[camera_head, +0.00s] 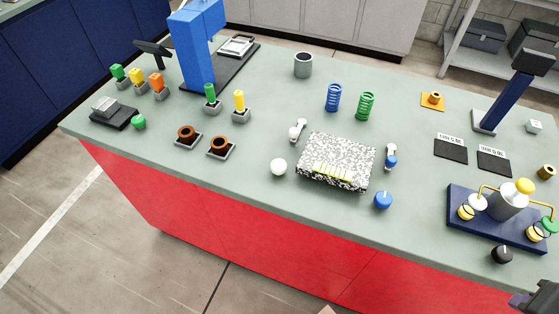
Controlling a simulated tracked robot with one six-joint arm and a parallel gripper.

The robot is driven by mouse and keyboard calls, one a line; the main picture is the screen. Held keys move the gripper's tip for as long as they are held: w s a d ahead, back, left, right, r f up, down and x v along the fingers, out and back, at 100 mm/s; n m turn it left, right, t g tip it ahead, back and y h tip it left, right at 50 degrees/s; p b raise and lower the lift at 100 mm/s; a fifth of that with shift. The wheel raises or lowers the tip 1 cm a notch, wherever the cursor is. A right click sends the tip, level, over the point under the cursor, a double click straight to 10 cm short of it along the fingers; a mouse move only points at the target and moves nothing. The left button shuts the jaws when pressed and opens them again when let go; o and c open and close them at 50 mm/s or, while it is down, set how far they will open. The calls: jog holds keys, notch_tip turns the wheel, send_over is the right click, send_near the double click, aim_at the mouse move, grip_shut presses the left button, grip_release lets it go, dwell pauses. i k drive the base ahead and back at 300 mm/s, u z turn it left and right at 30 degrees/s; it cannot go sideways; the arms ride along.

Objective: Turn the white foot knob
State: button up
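A round white knob (278,167) sits at the front of the bench, just left of a black-and-white speckled block (336,161) with a yellow striped patch on its front. A gap shows between knob and block. A similar blue knob (383,200) sits at the block's right front. A dark part of my arm, perhaps my gripper (537,299), is cut off at the lower right corner, far from the white knob. Its fingers cannot be made out, and nothing is seen touching the knob.
Small levers, one white-ended (297,130) and one blue-ended (391,158), flank the block. A navy tray (476,222) with a grey cylinder and a black knob (501,254) stand right.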

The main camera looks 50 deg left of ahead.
aim_at(278, 166)
jog(key=k, duration=1.8)
jog(key=u, duration=1.3)
jog(key=i, duration=1.4)
jog(key=u, duration=0.05)
